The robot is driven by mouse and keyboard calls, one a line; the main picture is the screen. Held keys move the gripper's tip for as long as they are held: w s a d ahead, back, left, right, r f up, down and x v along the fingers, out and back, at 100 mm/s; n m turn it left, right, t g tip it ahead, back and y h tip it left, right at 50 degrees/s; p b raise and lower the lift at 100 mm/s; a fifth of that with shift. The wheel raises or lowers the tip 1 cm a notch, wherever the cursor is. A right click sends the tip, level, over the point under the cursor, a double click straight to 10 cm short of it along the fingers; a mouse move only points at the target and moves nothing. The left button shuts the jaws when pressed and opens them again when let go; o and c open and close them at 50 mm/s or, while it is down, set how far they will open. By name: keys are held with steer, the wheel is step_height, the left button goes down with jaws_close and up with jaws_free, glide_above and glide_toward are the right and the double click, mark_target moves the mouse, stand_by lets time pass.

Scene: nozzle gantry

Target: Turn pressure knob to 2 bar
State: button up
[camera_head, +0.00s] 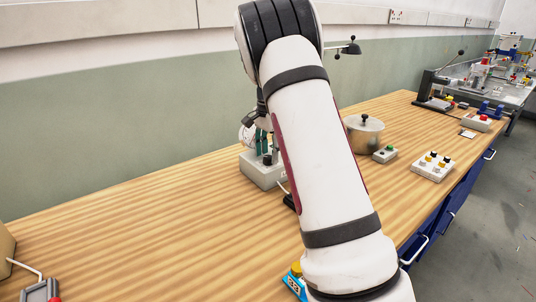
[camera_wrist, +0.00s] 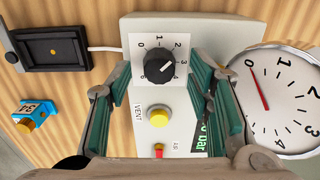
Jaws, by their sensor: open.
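The pressure knob (camera_wrist: 159,67) is a round black dial on a white numbered plate on a light grey box (camera_wrist: 190,27). A white mark on it lies toward its right side; the exact number it points to is hard to read. My gripper (camera_wrist: 159,78) is open, its green-padded fingers spread to the left and right of the knob, with no clear contact. The round pressure gauge (camera_wrist: 283,108) is at the right, its red needle near 0. In the head view, the box (camera_head: 261,173) stands on the bench, with my gripper (camera_head: 265,140) above it, partly hidden by my arm.
A yellow VENT button (camera_wrist: 158,117) is below the knob, and a red part (camera_wrist: 158,148) lower still. A black plate device (camera_wrist: 52,50) and a blue-yellow item (camera_wrist: 29,115) lie left. A metal pot (camera_head: 363,133) and button boxes (camera_head: 432,166) stand further right on the bench.

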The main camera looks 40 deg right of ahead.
mark_target(268, 157)
step_height(268, 157, up, 11)
stand_by(0.4)
stand_by(0.4)
